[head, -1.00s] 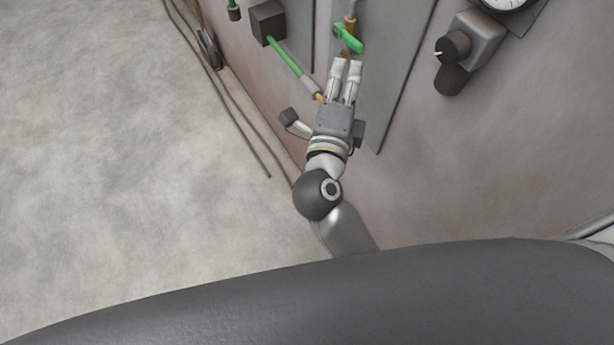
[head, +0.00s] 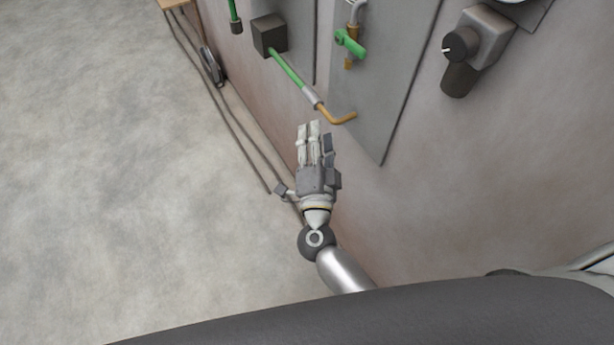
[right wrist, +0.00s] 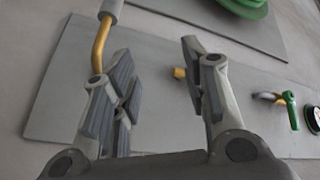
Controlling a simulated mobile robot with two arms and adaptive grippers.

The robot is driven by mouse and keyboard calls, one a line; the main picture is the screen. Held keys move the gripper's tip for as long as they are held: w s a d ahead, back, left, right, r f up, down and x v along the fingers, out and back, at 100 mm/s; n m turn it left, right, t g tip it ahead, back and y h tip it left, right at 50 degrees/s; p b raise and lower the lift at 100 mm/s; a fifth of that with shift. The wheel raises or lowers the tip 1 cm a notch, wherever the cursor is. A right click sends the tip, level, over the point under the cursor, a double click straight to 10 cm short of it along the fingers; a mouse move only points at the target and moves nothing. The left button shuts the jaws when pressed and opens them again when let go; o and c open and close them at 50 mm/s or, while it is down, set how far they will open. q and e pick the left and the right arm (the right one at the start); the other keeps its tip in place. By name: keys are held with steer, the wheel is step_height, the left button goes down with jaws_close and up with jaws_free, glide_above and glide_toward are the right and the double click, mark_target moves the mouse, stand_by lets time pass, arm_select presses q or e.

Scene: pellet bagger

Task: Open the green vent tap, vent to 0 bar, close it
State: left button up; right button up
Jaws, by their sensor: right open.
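The green vent tap (head: 350,43) is on a grey wall panel (head: 385,70), on a brass and silver pipe. Its handle slants down to the right in the head view. My right gripper (head: 311,130) is open and empty, below the tap and apart from it, near the lower edge of the panel. In the right wrist view the open fingers (right wrist: 158,68) have a brass stub between them and hold nothing. A small green handle (right wrist: 290,108) shows at the right of that view; I cannot tell if it is the same tap. My left gripper is not in view.
A green hose (head: 288,70) runs from a dark box (head: 269,34) to a bent brass pipe (head: 338,117) just above my right gripper. A black knob (head: 460,45) on a grey housing is to the right. Cables lie along the wall's foot; the floor (head: 110,150) is clear.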

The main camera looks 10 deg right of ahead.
step_height(320, 180, down, 13)
steer(key=s+a+n+g+y+b, duration=0.1)
steer(key=a+n+y+b, duration=0.1)
steer(key=n, duration=0.3)
steer(key=shift+r+n+y, duration=0.15)
steer(key=shift+n+y, duration=0.15)
steer(key=shift+y, duration=0.5)
steer(key=shift+a, duration=0.1)
